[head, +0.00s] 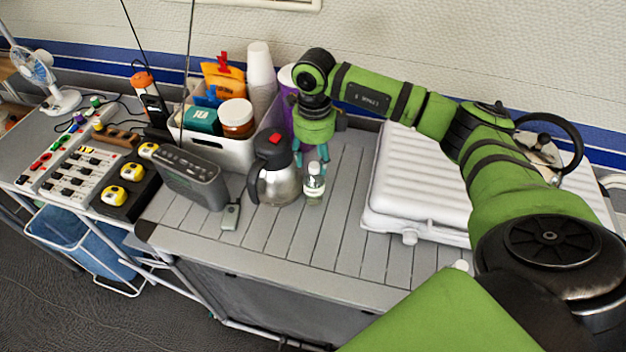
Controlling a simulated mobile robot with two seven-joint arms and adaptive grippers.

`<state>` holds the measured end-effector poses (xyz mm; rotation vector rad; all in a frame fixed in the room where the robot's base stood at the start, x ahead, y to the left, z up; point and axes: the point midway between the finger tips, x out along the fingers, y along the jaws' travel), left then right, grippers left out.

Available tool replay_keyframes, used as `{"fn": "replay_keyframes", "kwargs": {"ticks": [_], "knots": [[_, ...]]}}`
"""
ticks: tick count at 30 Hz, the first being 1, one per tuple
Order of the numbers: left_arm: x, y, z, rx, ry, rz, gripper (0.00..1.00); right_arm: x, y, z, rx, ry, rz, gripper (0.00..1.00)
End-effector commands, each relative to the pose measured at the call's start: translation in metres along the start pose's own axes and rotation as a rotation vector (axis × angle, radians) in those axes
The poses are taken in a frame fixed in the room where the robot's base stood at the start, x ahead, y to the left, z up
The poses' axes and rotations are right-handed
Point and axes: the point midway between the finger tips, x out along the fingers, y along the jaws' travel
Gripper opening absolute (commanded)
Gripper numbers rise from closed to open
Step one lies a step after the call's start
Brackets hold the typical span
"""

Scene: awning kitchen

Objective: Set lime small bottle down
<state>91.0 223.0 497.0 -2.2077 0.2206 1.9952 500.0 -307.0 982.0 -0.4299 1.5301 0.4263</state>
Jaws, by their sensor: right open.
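The small bottle (314,184) is clear with a pale label and stands upright on the grey slatted table (290,235), just right of the steel jug. I see no clear lime colour on it. My right gripper (311,157) points down right above the bottle's top, its teal fingers apart. It is open, and the bottle rests on the table below it. I cannot tell whether a fingertip still touches the cap. My left gripper is out of view.
A steel jug (275,175) stands close left of the bottle, with a grey radio (190,177) farther left. A white bin (230,152) of supplies is behind. A pale ridged case (425,185) lies to the right. The table front is clear.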

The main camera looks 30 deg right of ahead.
Motion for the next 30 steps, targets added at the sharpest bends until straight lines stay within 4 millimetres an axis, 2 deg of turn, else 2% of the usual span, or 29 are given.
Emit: {"fn": "replay_keyframes", "kwargs": {"ticks": [1, 6, 14, 17, 18, 30], "knots": [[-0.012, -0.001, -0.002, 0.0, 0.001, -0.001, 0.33, 0.004, 0.001, 0.0, 0.001, 0.005, 0.003, 0.52], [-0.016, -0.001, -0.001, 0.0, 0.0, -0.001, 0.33, 0.026, 0.001, 0.001, 0.0, 0.001, 0.002, 0.52], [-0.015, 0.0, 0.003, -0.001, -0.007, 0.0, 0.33, 0.031, 0.001, 0.001, -0.001, -0.001, 0.001, 0.52], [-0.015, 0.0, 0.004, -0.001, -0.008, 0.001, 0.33, 0.031, 0.001, 0.001, -0.001, -0.001, 0.001, 0.16], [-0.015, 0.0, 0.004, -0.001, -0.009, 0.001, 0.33, 0.031, 0.001, 0.001, -0.001, -0.001, 0.001, 0.0], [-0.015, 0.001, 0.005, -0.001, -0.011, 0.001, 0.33, 0.03, 0.0, 0.001, 0.0, -0.002, 0.001, 0.0]]}}
